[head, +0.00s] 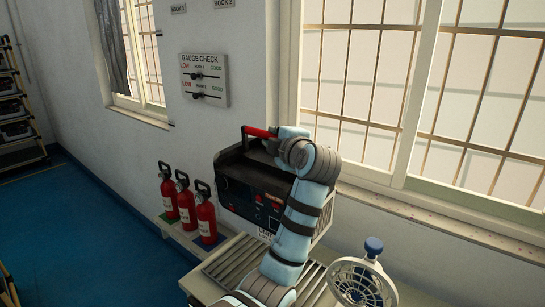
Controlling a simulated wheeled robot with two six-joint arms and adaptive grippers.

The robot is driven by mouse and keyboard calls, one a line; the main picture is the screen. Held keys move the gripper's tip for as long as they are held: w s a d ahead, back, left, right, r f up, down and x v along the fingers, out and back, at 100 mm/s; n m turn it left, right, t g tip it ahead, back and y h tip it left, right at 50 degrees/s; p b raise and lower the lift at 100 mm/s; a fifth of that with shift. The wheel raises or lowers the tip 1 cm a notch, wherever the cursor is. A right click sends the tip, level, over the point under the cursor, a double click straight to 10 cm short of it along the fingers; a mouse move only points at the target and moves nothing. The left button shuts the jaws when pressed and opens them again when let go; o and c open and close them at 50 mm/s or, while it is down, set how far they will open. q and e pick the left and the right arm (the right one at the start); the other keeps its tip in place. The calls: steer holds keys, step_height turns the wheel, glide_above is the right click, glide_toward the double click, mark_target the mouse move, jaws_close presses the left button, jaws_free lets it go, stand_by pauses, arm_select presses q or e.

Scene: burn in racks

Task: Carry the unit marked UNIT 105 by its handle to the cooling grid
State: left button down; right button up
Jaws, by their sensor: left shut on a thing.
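A black box-shaped unit (240,188) with a red top handle (257,131) is in the middle of the head view. Its front panel has red and pale markings. A small white label (265,234) at its lower front is partly hidden by my left arm, and I cannot read its number. My left gripper (274,137) is shut on the red handle. The unit is over the slatted cooling grid (232,262); I cannot tell whether it touches the slats. My right gripper is out of view.
Several red fire extinguishers, one of them nearest the unit (206,218), stand on a low ledge to its left. A white fan (361,280) with a blue knob stands at the right front. The wall and window sill (440,225) lie close behind. A rack (15,105) is far left.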

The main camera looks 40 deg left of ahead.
mark_target(275, 181)
arm_select(q)
steer(key=f, duration=1.4)
steer(key=shift+w+a, duration=0.1)
steer(key=shift+w, duration=0.25)
step_height(275, 181, down, 4)
steer(key=shift+w+f, duration=0.1)
steer(key=shift+w, duration=0.05)
steer(key=c, duration=1.8)
jaws_free()
steer(key=shift+s+f, duration=0.2)
steer(key=shift+f, duration=0.1)
steer(key=shift+o, duration=1.4)
steer(key=shift+s+d+r, duration=0.1)
steer(key=shift+d, duration=0.1)
steer(key=shift+r, duration=0.1)
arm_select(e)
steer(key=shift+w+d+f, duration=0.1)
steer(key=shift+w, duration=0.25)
